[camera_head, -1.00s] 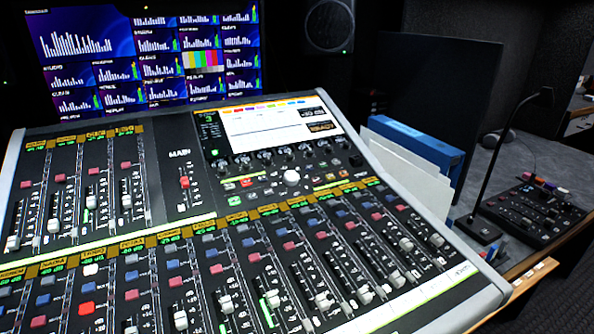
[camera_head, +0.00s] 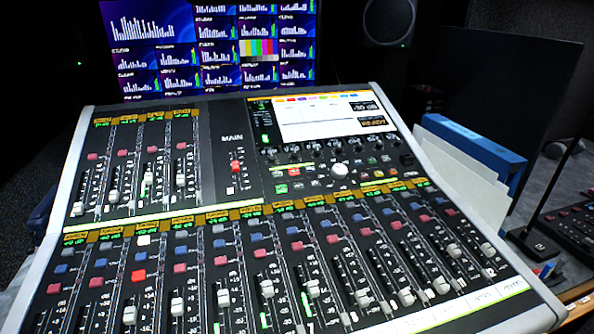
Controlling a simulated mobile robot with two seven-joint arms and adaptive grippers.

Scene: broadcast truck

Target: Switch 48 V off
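A large audio mixing console (camera_head: 215,130) with a light metal frame fills the middle and bottom of the head view. Its lower row has several channel strips with faders and red and blue buttons. One bright red button (camera_head: 138,275) looks lit in the lower left, with a white button (camera_head: 144,240) above it in the same strip. I cannot read a 48 V label on any control. The console screen (camera_head: 320,118) is lit, with knobs below it. Neither of my grippers is in view.
A monitor wall (camera_head: 210,48) and a speaker (camera_head: 389,20) stand behind the console. White and blue folders (camera_head: 470,150) stand at its right side. A gooseneck microphone (camera_head: 535,243) and a small panel (camera_head: 575,225) sit on the right desk.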

